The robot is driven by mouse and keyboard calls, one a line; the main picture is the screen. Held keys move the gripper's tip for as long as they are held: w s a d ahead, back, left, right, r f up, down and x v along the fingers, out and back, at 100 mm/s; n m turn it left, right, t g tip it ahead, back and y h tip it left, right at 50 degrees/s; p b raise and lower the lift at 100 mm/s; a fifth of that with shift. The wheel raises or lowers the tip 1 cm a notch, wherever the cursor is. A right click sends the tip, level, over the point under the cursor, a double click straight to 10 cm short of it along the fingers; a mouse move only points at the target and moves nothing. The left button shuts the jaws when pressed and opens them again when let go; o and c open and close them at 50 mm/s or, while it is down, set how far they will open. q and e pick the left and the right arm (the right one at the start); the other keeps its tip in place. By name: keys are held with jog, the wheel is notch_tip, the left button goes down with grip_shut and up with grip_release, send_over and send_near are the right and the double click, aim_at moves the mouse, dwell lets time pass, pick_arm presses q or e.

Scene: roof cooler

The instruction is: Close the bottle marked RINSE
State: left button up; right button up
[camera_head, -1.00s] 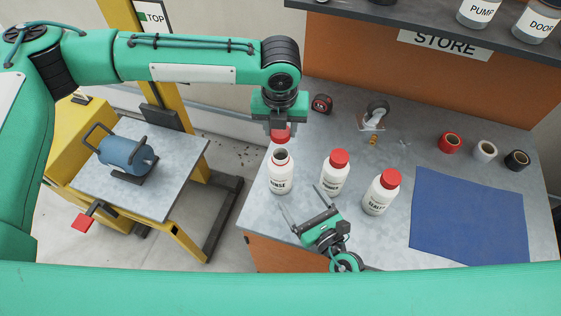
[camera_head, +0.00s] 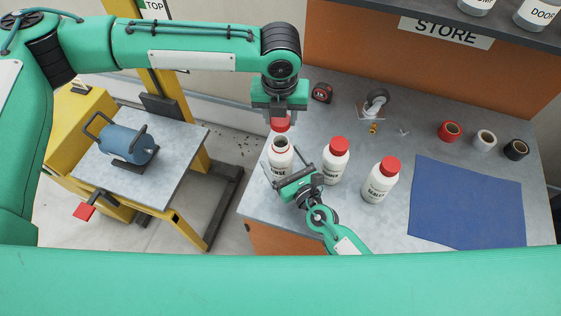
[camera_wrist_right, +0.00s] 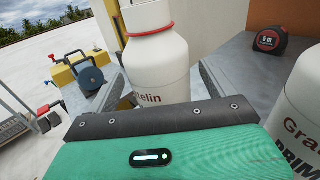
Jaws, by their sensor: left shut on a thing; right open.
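The bottle marked RINSE (camera_head: 281,158) stands upright and uncapped on the bench, its dark mouth showing. My left gripper (camera_head: 280,117) points down above it and is shut on a red cap (camera_head: 281,125), held a little above the mouth. My right gripper (camera_head: 288,174) is open, low at the near side of the RINSE bottle and partly covering its lower body. I cannot tell whether its fingers touch. In the right wrist view a white bottle (camera_wrist_right: 158,65) with a red neck ring rises just beyond the gripper's edge; its base is hidden.
Two red-capped white bottles, PRIMER (camera_head: 336,162) and another (camera_head: 380,181), stand to the right; the first is close to my right gripper. A blue mat (camera_head: 467,203), tape rolls (camera_head: 485,140), a caster (camera_head: 376,102) and a tape measure (camera_head: 322,92) lie on the bench (camera_head: 400,140).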

jog(key=shift+x, duration=1)
jog(key=c, duration=1.5)
pick_arm(q)
send_over(281, 136)
jog(key=s, duration=0.2)
jog(key=shift+w+f, duration=0.1)
jog(key=shift+f, duration=2.35)
jog(key=shift+f, duration=0.9)
jog(key=shift+f, duration=0.55)
